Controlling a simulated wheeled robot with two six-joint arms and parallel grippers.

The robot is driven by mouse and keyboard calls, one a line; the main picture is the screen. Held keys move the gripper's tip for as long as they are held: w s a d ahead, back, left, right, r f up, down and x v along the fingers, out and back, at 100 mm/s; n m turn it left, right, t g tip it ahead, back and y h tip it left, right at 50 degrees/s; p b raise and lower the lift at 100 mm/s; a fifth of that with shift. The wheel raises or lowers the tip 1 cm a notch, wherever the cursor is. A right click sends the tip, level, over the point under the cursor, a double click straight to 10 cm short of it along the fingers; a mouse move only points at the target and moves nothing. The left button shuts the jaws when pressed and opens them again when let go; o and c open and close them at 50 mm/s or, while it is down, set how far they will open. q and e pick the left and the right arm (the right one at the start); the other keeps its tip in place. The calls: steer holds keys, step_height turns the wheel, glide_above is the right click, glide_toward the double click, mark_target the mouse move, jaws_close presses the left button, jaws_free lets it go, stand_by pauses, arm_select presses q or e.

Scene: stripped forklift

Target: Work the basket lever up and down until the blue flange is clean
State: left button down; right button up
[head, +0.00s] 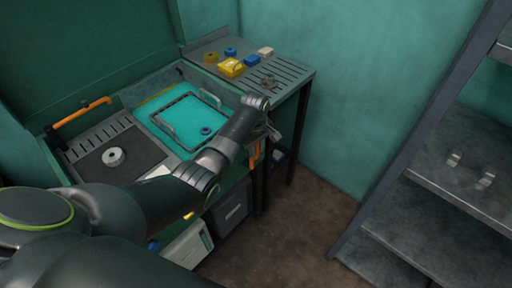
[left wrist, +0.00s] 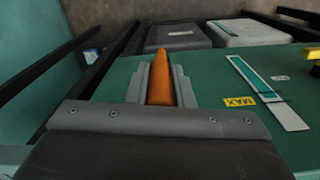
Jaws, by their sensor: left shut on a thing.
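The blue flange (head: 206,131) is a small ring in the wire basket (head: 166,126), which sits in the teal bath of the washer. My left arm reaches across the front of the washer. My left gripper (head: 270,133) is at the front right corner. In the left wrist view, the gripper (left wrist: 160,88) is shut on an orange lever (left wrist: 161,72) standing between its fingers. The lower part of an orange lever (head: 254,154) shows below my wrist in the head view. Whether the flange is dirty is too small to tell. My right gripper is out of view.
Another orange handle (head: 84,114) is at the washer's left, above a dark tray with a pale ring (head: 113,156). A slatted side table (head: 291,83) holds yellow, blue and pale parts. Metal shelving (head: 420,195) stands right. The floor (head: 315,220) between is clear.

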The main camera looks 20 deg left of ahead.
arm_select(q)
steer(key=shift+s+r+p, duration=0.1)
steer(key=shift+s+p, duration=0.1)
steer(key=shift+p, duration=0.25)
steer(key=s+a+f+t+h+p, duration=0.2)
steer(key=s+t+p, duration=0.3)
steer(key=p, duration=0.2)
steer(key=shift+s+t, duration=0.3)
steer(key=shift+s, duration=0.05)
steer(key=shift+a, duration=0.1)
steer(key=c, duration=1.3)
jaws_free()
